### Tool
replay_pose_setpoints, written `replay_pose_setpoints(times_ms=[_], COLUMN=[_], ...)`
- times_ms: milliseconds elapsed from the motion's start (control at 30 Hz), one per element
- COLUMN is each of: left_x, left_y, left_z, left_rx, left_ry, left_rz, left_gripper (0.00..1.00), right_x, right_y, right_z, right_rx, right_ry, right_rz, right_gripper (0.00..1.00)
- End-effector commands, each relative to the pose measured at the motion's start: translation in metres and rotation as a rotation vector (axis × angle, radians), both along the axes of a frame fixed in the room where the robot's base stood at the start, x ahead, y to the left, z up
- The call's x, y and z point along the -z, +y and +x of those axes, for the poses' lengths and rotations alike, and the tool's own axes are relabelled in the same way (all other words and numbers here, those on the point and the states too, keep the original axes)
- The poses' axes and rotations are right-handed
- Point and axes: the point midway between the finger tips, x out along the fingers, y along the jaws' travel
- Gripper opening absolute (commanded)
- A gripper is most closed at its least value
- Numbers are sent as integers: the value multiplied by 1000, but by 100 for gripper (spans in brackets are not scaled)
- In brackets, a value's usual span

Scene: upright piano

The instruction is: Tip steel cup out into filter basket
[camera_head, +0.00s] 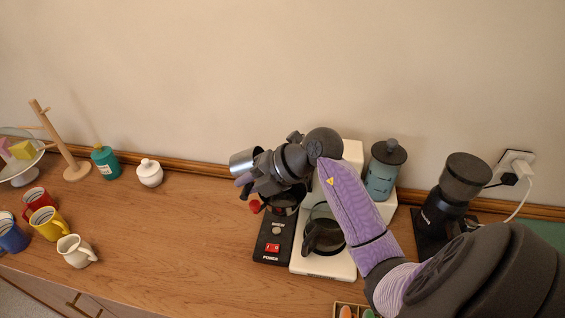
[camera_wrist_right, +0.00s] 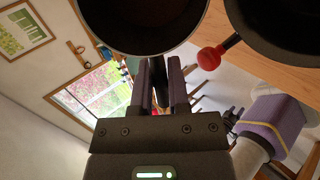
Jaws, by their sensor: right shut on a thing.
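The steel cup (camera_head: 242,161) is held up in the air by my right gripper (camera_head: 246,179), which is shut on it. It also shows at the top of the right wrist view (camera_wrist_right: 144,48), its inside dark, so I cannot tell what it holds. The black filter basket (camera_head: 285,200) with a red-ended handle (camera_head: 255,206) is in the coffee maker, just right of and below the cup, partly hidden by my gripper. In the wrist view the basket (camera_wrist_right: 285,40) is beside the cup, apart from it. My left gripper is not in view.
The coffee maker (camera_head: 312,266) has a glass carafe (camera_head: 325,232). A teal canister (camera_head: 383,175) and a black grinder (camera_head: 445,205) stand to its right. The middle counter (camera_head: 185,225) is clear.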

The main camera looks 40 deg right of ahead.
Motion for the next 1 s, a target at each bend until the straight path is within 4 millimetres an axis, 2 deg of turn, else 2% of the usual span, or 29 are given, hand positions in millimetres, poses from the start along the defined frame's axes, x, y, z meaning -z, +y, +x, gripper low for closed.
replay_pose_setpoints(times_ms=[333,1000], left_x=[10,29], left_y=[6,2], left_z=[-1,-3], left_rx=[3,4], left_ry=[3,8], left_rz=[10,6], left_gripper=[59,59], right_x=[-1,-3], right_y=[-1,-2], right_z=[0,-2], right_rx=[1,0], right_ry=[-38,-110], right_rz=[28,85], right_gripper=[0,0])
